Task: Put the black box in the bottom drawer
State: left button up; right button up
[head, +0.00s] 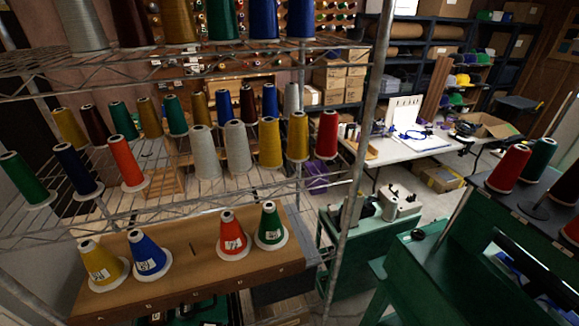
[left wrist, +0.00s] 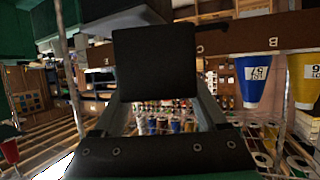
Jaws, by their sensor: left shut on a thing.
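The black box (left wrist: 155,62) shows in the left wrist view as a plain dark square block. My left gripper (left wrist: 155,105) is shut on it, with one finger along each side of the view. The box and my left gripper do not show in the head view. My right gripper is in neither view. I cannot make out the bottom drawer in either view.
A wire rack holds thread cones. Its brown board (head: 192,262) bears a yellow cone (head: 101,262), a blue cone (head: 147,252), a red cone (head: 231,232) and a green cone (head: 269,224). A metal post (head: 352,190) stands right of it. A white table (head: 420,143) stands behind.

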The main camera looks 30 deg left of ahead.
pick_arm(q)
jog(key=w+d+r+m+t+h+p, duration=0.1)
jog(key=d+r+m+h+p, duration=0.4)
jog(key=d+r+p, duration=0.5)
notch_tip(320, 180, up, 4)
jog(key=shift+w+d+t+h+p, duration=0.3)
jog(key=shift+w+h+p, duration=0.2)
jog(key=shift+p, duration=0.3)
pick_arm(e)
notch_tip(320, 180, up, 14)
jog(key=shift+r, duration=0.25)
